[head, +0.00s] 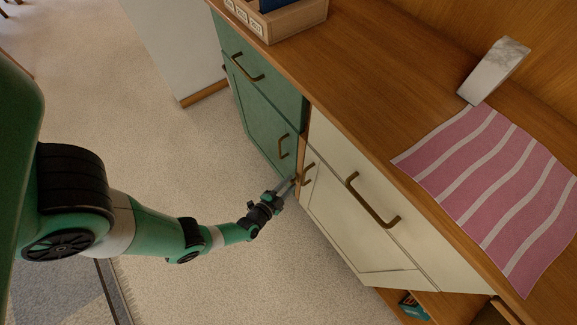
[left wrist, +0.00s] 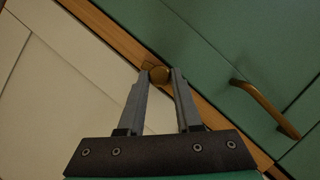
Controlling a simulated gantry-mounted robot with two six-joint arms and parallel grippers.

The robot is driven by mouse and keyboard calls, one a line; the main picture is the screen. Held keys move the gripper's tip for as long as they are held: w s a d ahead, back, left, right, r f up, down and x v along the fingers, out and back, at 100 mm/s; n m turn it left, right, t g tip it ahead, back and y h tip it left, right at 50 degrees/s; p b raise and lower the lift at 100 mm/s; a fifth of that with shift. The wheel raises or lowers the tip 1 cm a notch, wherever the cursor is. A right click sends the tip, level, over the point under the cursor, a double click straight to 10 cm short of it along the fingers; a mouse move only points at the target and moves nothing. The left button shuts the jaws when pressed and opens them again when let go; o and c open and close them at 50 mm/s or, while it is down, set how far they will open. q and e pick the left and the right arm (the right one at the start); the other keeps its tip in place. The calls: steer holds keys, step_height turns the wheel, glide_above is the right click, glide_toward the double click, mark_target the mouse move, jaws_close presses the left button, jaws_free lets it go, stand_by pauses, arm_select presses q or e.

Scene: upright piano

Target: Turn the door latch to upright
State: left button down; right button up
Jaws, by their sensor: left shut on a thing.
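The door latch (left wrist: 160,76) is a small brass-brown piece on the wooden strip (left wrist: 122,42) between the green and cream cabinet doors. My left gripper (head: 292,184) reaches this strip from the left in the head view. In the left wrist view my left gripper (left wrist: 160,78) has its two fingertips on either side of the latch and is shut on it. The fingers hide part of the latch, and I cannot tell its tilt. The green door (head: 262,122) and the cream door (head: 345,222) look closed. My right gripper is not in view.
A brass handle (head: 283,146) on the green door and another handle (head: 307,175) on the cream door sit close to my left gripper. A drawer handle (head: 372,203) sticks out at the right. A striped cloth (head: 497,188) lies on the wooden top. The carpet (head: 250,285) in front is clear.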

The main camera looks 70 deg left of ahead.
arm_select(q)
steer(key=shift+d+m+y, duration=0.1)
steer(key=shift+m+y, duration=0.3)
steer(key=shift+m, duration=0.4)
steer(key=c, duration=0.6)
jaws_free()
steer(key=shift+s+d+r, duration=0.1)
steer(key=shift+s+d, duration=0.05)
steer(key=shift+p+v, duration=2.1)
steer(key=shift+v, duration=3.5)
